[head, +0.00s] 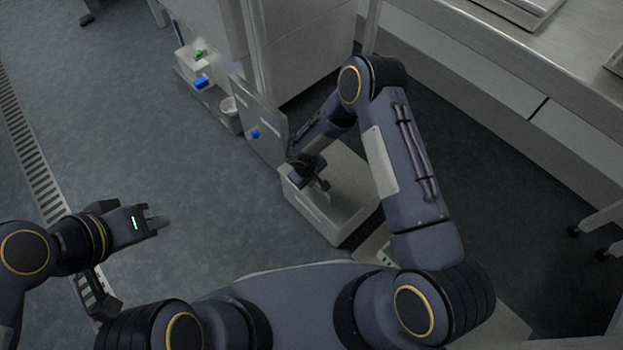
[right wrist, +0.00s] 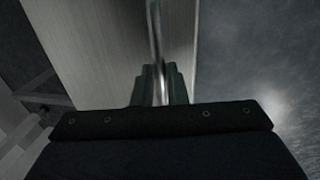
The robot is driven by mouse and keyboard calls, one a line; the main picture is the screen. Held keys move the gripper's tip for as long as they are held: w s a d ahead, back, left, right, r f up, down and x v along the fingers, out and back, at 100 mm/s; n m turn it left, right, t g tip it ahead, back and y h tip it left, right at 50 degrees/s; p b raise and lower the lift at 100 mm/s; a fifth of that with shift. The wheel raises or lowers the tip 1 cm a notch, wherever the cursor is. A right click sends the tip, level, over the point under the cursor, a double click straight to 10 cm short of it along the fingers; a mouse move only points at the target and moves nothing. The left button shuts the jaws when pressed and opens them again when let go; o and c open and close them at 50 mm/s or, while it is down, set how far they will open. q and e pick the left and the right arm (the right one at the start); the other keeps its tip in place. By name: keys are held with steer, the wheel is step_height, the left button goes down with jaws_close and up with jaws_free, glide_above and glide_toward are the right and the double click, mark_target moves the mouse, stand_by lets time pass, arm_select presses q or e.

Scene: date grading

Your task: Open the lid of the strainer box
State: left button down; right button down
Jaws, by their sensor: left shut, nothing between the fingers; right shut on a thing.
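The strainer box (head: 352,236) is a pale, open-looking box on the floor in the head view, right of centre. My right gripper (head: 322,184) is over its left part, with my arm partly hiding the box. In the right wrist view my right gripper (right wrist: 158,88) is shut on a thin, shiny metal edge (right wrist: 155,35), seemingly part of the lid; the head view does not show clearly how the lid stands. My left gripper (head: 158,222) is shut and empty, well left of the box, above the floor.
A grey upright panel (head: 243,105) stands behind the box's left side, with a blue item (head: 255,134) by it. A low shelf with small containers (head: 200,82) is further back. A metal bench (head: 520,75) runs along the right. Floor at the left is clear, with a drain grate (head: 30,150).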

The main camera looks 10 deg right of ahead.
steer(key=b, duration=0.5)
glide_above(354, 154)
steer(key=c, duration=1.5)
jaws_free()
steer(key=shift+o, duration=0.2)
step_height(354, 154, up, 8)
steer(key=a+p, duration=0.1)
steer(key=p, duration=0.2)
steer(key=shift+s+a+f, duration=0.15)
steer(key=shift+s+a, duration=0.05)
steer(key=shift+s, duration=0.25)
